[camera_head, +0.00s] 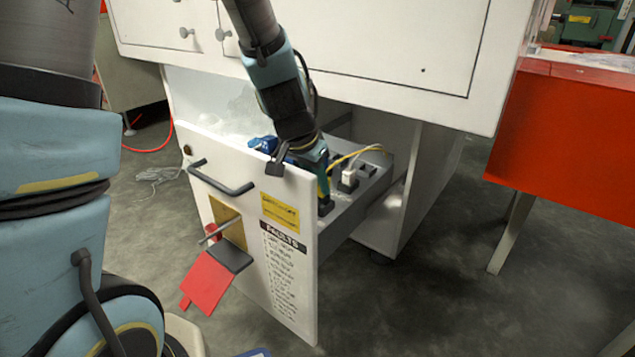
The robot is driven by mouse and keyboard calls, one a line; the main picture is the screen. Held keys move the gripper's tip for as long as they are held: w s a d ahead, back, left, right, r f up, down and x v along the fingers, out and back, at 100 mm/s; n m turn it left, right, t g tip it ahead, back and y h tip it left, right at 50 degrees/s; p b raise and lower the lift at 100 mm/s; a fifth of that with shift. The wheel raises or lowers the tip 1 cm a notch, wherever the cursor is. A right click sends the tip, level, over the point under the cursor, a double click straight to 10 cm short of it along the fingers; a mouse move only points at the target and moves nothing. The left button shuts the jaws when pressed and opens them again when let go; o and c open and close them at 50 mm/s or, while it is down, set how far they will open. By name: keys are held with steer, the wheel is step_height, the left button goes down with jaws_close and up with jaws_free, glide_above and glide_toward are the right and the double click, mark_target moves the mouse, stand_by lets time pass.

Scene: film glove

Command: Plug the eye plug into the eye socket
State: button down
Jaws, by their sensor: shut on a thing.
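My gripper (323,186) reaches down into the open drawer of the white cabinet, just behind the drawer's front panel. It is shut on what looks like the eye plug, which is mostly hidden by the fingers and arm. A yellow cable (345,159) runs from beside the gripper toward the back right of the drawer. A dark block shows below the fingertips; I cannot tell whether it is the eye socket or whether the plug touches it. A white plug (349,177) stands upright in a dark socket just right of the gripper.
The drawer front (290,255) carries a black handle (222,180), a yellow label, a printed list and a red tag (208,282). A blue thing (264,145) lies in the drawer left of my arm. A red table (565,135) stands at right. Open floor lies between them.

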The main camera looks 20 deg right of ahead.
steer(key=shift+f+b, duration=0.8)
steer(key=shift+f, duration=0.05)
